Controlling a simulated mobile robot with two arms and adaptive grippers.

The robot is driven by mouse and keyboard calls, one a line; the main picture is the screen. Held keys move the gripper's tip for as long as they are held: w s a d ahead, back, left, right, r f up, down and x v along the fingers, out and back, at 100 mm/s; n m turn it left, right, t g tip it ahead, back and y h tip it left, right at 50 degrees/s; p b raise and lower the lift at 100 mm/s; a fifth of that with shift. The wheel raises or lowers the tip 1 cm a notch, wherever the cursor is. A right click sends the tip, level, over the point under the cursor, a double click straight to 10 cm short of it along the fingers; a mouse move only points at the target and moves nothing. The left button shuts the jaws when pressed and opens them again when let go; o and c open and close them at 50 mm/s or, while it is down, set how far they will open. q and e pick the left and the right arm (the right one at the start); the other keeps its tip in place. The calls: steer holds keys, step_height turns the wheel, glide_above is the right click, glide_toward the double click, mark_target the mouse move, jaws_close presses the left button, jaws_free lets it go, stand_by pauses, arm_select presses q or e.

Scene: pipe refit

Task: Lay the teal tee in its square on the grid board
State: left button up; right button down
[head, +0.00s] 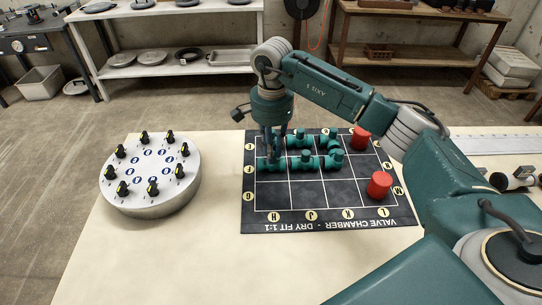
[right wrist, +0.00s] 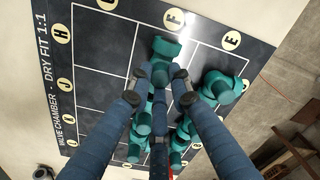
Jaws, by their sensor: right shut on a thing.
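The black grid board (head: 285,225) lies on the table with white lines and lettered yellow discs. My right gripper (head: 274,157) reaches down over its far left part and is shut on a teal tee (head: 264,165), in row F at the column nearest the F disc. In the right wrist view the right gripper (right wrist: 159,76) has its fingers on both sides of the tee (right wrist: 164,46). The tee is at or just above the board; I cannot tell if it touches. My left gripper is not in view.
Other teal pipe pieces (head: 306,163) sit close by in rows E and F. Two red cylinders (head: 379,185) stand on the board's right side. A round dial stand with black knobs (head: 150,178) is left of the board.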

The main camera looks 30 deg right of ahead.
steer(key=shift+r, duration=0.15)
steer(key=c, duration=1.6)
jaws_free()
step_height(320, 180, up, 12)
steer(key=p, duration=0.7)
steer(key=shift+p, duration=0.35)
